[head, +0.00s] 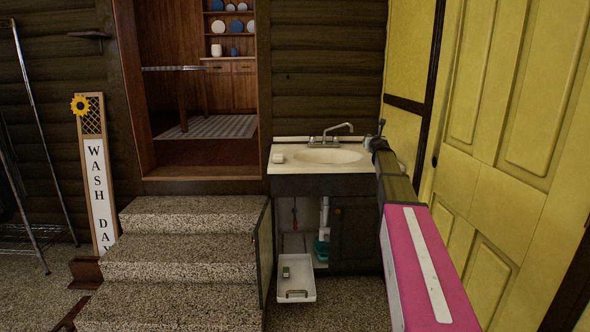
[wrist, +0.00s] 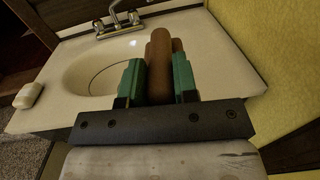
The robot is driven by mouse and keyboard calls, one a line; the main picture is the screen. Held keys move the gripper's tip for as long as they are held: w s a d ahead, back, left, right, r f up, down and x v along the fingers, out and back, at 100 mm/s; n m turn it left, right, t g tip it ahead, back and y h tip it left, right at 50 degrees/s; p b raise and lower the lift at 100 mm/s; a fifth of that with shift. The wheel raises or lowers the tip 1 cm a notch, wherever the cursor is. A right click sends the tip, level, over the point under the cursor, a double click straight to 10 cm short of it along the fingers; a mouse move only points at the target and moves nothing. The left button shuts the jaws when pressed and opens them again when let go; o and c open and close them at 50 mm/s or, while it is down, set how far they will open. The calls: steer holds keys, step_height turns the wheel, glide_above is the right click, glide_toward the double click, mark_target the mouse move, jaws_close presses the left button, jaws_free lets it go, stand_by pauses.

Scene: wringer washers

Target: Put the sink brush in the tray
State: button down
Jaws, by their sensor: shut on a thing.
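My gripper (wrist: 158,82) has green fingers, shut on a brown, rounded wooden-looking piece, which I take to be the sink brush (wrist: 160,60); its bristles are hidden. In the head view my gripper (head: 374,147) is at the right edge of the sink counter, and the brush is too small to make out clearly. The white tray (head: 296,296) stands on the floor in front of the open cabinet below the sink, well below and left of my gripper. A small greenish-grey block (head: 286,272) lies in it.
The sink (head: 330,156) has a faucet (head: 338,131), and a pale soap-like block (head: 278,158) sits at its left. Speckled steps (head: 185,250) are left of the cabinet. A yellow door (head: 510,120) stands close at right. A red item (head: 295,218) is inside the cabinet.

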steer(key=shift+s, duration=0.45)
steer(key=shift+a+f, duration=0.1)
steer(key=shift+f, duration=0.2)
steer(key=shift+s+a+f+n+y, duration=0.15)
steer(key=shift+s+a+f+y, duration=0.1)
steer(key=shift+s+f, duration=0.25)
steer(key=shift+s+a+f+n+y, duration=0.15)
steer(key=shift+s+a+f+y, duration=0.1)
steer(key=shift+s+f, duration=0.25)
steer(key=s+a+f+n+g+y, duration=0.1)
steer(key=s+a+f+n+y, duration=0.1)
steer(key=s+a+f+y, duration=0.35)
steer(key=s+a+f+n+g+y, duration=0.1)
steer(key=s+a+f+n+y, duration=0.15)
steer(key=s+f, duration=0.6)
steer(key=s+a+f+n+g+y, duration=0.1)
steer(key=s+a+n+g+y, duration=0.1)
steer(key=s, duration=1)
steer(key=s+a+f+n+g+y, duration=0.2)
steer(key=s+a, duration=0.4)
steer(key=s, duration=0.7)
steer(key=n+g+y, duration=0.1)
steer(key=n+y, duration=0.1)
steer(key=shift+a+g+y, duration=0.15)
steer(key=shift+g+y, duration=0.15)
steer(key=shift+y, duration=0.1)
steer(key=shift+s, duration=0.1)
